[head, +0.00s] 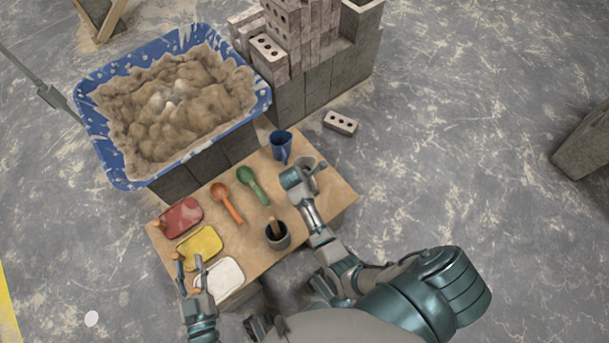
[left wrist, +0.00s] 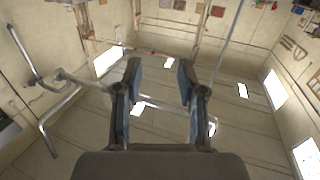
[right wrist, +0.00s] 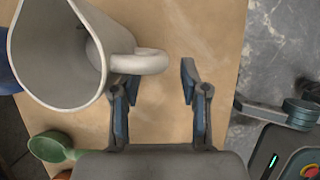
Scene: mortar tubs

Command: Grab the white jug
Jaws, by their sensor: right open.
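The white jug (right wrist: 62,50) fills the upper left of the right wrist view, with its open mouth toward the camera. Its handle (right wrist: 145,63) points right, toward the space between my right fingers. My right gripper (right wrist: 158,82) is open, and its left finger appears to overlap or lie close beside the handle; contact cannot be told. In the head view the jug (head: 306,162) stands at the table's right part, partly hidden by my right gripper (head: 297,178). My left gripper (head: 188,264) is open and empty near the table's left edge; its fingers (left wrist: 158,75) are spread in the left wrist view.
A blue mortar tub (head: 120,178) and blocks (head: 305,98) stand behind.

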